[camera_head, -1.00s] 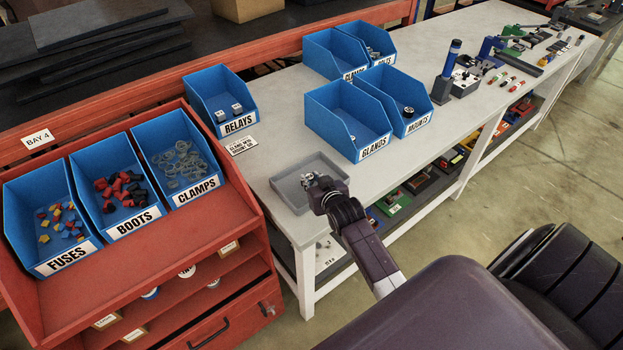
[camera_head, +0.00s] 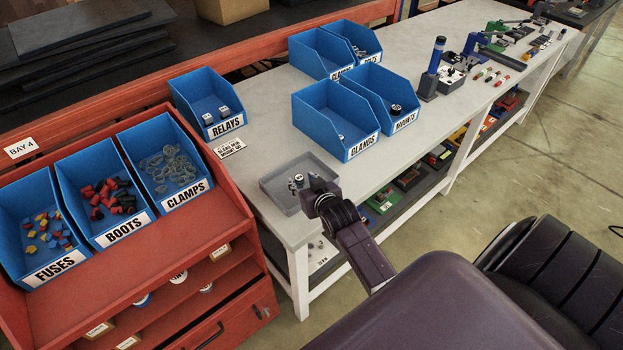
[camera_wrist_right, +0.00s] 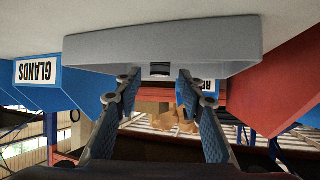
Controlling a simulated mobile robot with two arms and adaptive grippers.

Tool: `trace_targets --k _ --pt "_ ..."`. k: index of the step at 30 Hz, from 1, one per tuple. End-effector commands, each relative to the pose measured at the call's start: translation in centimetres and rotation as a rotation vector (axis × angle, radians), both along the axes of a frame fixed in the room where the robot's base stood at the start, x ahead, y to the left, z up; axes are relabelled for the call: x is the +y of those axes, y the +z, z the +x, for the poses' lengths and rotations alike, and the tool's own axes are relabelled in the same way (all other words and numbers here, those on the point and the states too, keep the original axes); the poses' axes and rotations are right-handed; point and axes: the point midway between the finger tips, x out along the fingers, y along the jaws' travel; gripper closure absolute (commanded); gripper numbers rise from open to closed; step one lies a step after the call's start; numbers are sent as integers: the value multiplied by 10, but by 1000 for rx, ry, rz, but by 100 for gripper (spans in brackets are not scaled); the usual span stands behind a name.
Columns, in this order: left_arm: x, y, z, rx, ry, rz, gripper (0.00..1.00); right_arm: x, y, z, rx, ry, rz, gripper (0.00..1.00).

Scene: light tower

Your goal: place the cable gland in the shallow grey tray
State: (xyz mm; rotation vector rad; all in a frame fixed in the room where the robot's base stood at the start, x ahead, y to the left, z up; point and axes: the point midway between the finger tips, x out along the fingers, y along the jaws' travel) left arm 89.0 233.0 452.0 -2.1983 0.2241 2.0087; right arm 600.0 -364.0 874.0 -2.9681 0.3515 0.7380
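The shallow grey tray (camera_head: 273,193) lies on the near left end of the grey bench. It fills the top of the right wrist view (camera_wrist_right: 95,48), which looks upside down. My right gripper (camera_head: 300,184) is low at the tray's near right side. In the wrist view its two fingers (camera_wrist_right: 158,82) are apart. A small dark piece, likely the cable gland (camera_wrist_right: 160,69), shows between them against the tray wall, with gaps at both sides. In the head view the gland is too small to tell from the fingertips. My left gripper is out of view.
Behind the tray stand the blue GLANDS bin (camera_head: 318,122), with a small part inside, and the MOUNTS bin (camera_head: 405,122). The RELAYS bin (camera_head: 207,100) is at the back left. A red rack (camera_head: 215,232) with several bins adjoins the left. Bench right of the tray is clear.

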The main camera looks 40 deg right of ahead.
Motion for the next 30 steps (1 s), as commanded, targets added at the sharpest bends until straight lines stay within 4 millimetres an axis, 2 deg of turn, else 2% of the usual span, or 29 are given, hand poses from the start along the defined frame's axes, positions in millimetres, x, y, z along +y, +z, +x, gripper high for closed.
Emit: trace_targets --k 9,15,21,30 --pt "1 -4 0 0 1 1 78 12 26 -50 0 0 1 64" --pt "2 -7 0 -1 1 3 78 18 40 -75 0 0 1 64" --pt "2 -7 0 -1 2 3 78 20 47 -86 0 0 1 64" --pt "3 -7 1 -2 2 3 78 21 48 -87 0 0 1 64"
